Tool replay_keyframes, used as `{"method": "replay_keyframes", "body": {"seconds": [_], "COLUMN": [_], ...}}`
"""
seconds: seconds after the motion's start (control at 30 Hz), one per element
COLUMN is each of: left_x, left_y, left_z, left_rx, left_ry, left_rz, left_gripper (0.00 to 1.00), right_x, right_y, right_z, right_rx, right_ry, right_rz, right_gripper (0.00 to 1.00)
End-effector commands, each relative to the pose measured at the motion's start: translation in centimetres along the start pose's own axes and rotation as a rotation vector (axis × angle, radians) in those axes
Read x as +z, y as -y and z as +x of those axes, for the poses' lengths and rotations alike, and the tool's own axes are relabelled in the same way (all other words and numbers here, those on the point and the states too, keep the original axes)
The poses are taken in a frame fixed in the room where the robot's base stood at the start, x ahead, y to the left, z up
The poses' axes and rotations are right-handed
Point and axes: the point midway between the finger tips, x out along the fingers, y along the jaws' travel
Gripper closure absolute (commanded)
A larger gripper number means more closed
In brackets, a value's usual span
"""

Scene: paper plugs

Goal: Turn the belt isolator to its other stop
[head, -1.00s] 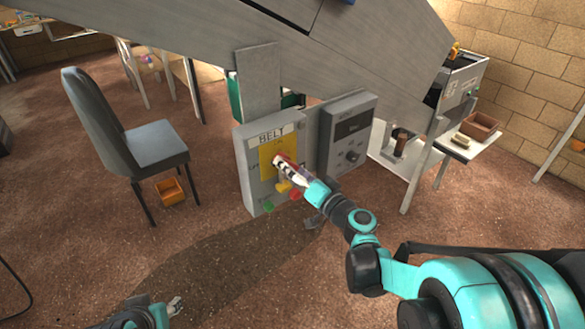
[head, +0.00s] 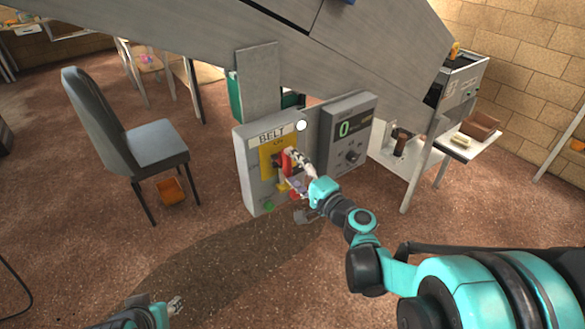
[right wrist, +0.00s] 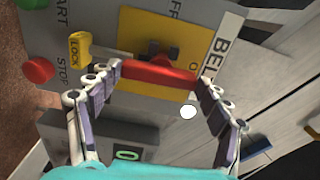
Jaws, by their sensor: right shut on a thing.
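The belt isolator is a red handle (head: 287,160) on a yellow plate (head: 266,163), on a grey box marked BELT (head: 243,175). The handle stands upright on the panel, in line with the ON mark above it. My right gripper (head: 291,162) is shut on the handle. In the right wrist view the red handle (right wrist: 158,75) spans between the two fingertips (right wrist: 160,78), in front of the yellow plate (right wrist: 190,35). My left gripper (head: 174,304) is low at the left of the head view, away from the box; its jaw opening is too small to tell.
A white lamp (head: 301,125) is bright on the box top. A second panel (head: 350,155) shows a green 0. A chair (head: 150,145) stands left; the conveyor hangs above.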

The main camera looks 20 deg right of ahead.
Motion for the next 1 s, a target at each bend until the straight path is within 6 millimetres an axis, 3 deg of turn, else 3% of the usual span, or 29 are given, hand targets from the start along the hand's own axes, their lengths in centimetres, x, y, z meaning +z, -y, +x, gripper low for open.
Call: {"method": "replay_keyframes", "body": {"seconds": [0.63, 0.67, 0.73, 1.0], "left_x": [-0.01, -0.01, -0.01, 0.0], "left_y": [0.0, 0.0, 0.0, 0.0], "left_z": [-0.01, -0.01, 0.0, 0.0], "left_rx": [0.0, 0.0, 0.0, 0.0], "left_ry": [0.0, 0.0, 0.0, 0.0], "left_rz": [0.0, 0.0, 0.0, 0.0], "left_gripper": [0.6, 0.6, 0.6, 0.6], "right_x": [-0.04, -0.04, -0.03, -0.01], "right_y": [0.01, 0.01, 0.01, 0.0], "right_z": [0.02, 0.02, 0.02, 0.0], "right_rx": [0.0, 0.0, 0.0, 0.0], "right_ry": [-0.001, -0.001, -0.001, 0.0], "right_rz": [0.051, 0.051, 0.051, 0.049], "right_gripper": [0.52, 0.18, 0.02, 0.02]}}
